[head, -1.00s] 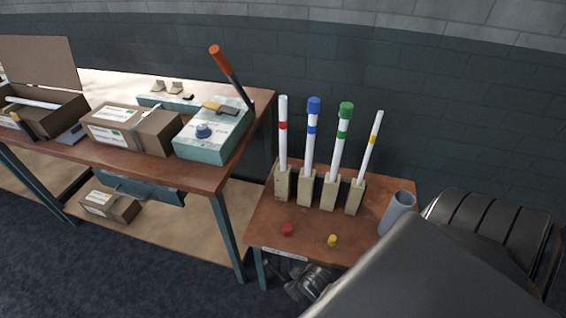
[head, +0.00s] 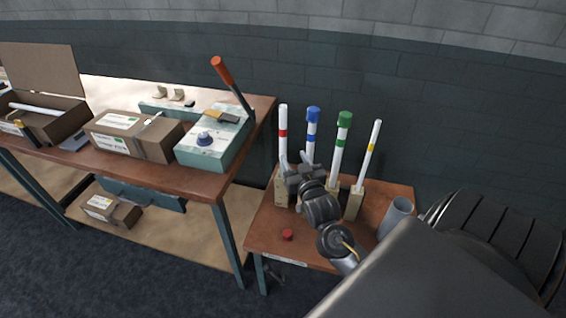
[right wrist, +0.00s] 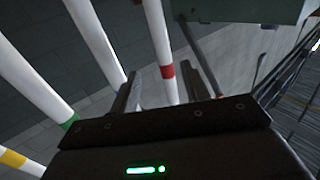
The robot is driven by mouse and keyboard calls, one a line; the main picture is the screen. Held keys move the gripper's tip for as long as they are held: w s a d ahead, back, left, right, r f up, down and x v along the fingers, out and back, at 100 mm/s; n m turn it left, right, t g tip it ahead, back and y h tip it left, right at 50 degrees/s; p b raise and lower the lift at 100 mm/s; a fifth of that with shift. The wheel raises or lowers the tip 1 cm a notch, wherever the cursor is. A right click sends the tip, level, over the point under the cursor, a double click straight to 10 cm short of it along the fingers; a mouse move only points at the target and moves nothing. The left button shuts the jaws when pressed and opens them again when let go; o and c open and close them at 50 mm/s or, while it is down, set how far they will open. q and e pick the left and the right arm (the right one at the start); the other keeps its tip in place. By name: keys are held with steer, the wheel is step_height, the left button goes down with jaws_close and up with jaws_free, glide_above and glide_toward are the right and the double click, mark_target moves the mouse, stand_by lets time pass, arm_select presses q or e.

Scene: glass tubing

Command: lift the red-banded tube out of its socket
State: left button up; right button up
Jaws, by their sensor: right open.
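The red-banded tube (head: 283,120) is white and stands upright in the leftmost wooden socket block (head: 281,190) on the small brown table. My right gripper (head: 291,168) is open at this tube's lower part, just above the block. In the right wrist view the red-banded tube (right wrist: 158,35) runs between the two spread fingers (right wrist: 166,85). I cannot tell whether either finger touches it. The gripper and arm hide the blue-banded tube's lower part and some of the blocks. My left gripper is not in view.
To the right stand the blue-banded (head: 311,135), green-banded (head: 341,145) and yellow-banded (head: 369,155) tubes, close together. A red cap (head: 287,235) lies in front and a grey cup (head: 396,216) stands at right. The workbench with a lever device (head: 215,140) is at left.

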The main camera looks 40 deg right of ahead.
mark_target(284, 144)
steer(key=x, duration=0.4)
steer(key=shift+w+d, duration=0.1)
steer(key=shift+w, duration=0.3)
steer(key=shift+w+d+p, duration=0.1)
steer(key=shift+w+p, duration=0.25)
steer(key=shift+p, duration=0.15)
steer(key=p+x, duration=0.1)
steer(key=x, duration=0.3)
steer(key=shift+w+f, duration=0.2)
steer(key=shift+w, duration=0.05)
jaws_close()
